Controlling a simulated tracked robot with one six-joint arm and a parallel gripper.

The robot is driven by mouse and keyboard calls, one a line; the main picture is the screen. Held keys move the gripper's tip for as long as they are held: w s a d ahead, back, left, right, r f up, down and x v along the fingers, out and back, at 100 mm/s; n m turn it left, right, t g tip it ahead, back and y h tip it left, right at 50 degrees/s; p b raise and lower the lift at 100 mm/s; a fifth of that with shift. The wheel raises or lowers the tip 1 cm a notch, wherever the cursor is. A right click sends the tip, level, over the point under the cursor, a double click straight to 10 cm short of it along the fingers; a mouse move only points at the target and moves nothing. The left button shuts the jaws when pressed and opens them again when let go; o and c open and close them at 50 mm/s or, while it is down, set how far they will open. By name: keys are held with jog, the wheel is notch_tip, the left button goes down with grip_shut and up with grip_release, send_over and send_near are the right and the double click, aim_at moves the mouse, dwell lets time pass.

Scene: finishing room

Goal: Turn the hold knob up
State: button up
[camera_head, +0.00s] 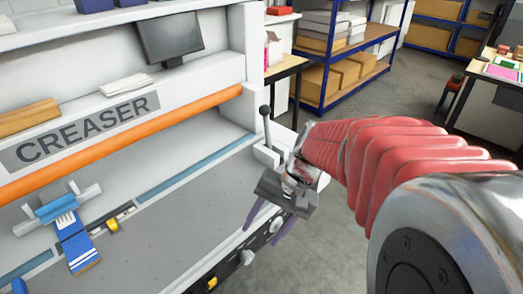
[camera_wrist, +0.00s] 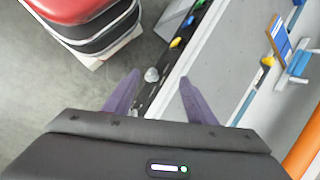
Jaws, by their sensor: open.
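The creaser's front edge carries a dark control strip with knobs and coloured buttons; no label is legible, so I cannot tell which is the hold knob. A pale round knob (camera_wrist: 151,75) lies between my fingertips as seen in the wrist view, below them. In the head view a pale knob (camera_head: 247,257) shows just below my gripper (camera_head: 261,236), and another (camera_head: 275,225) is partly beside a finger. My gripper, with purple fingers, is open and empty, pointing down over the strip. In the wrist view its fingers (camera_wrist: 159,78) are wide apart; contact with a knob is not visible.
The creaser bed (camera_head: 190,205) is beside my gripper. A black-knobbed lever (camera_head: 265,112) stands upright close behind it. A yellow button (camera_wrist: 176,43) and a blue one (camera_wrist: 189,20) are farther along the strip. Floor is clear in front; shelving (camera_head: 345,60) stands behind.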

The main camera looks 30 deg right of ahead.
jog(key=w+d+f+m+t+y, duration=0.25)
jog(key=d+f+m+t, duration=0.25)
jog(key=d+f+m, duration=0.45)
jog(key=w+d+f+m+t+y, duration=0.1)
jog(key=d+f+m+t+y, duration=0.5)
jog(key=d, duration=0.7)
jog(key=s+d+f+m+t+h, duration=0.4)
jog(key=s+d+m+t+h, duration=0.1)
jog(key=d+m+h, duration=0.2)
jog(key=shift+d+m, duration=0.55)
jog(key=shift+d, duration=0.5)
jog(key=shift+w, duration=0.2)
jog(key=x, duration=1.3)
jog(key=shift+w+a, duration=0.15)
jog(key=shift+w, duration=0.15)
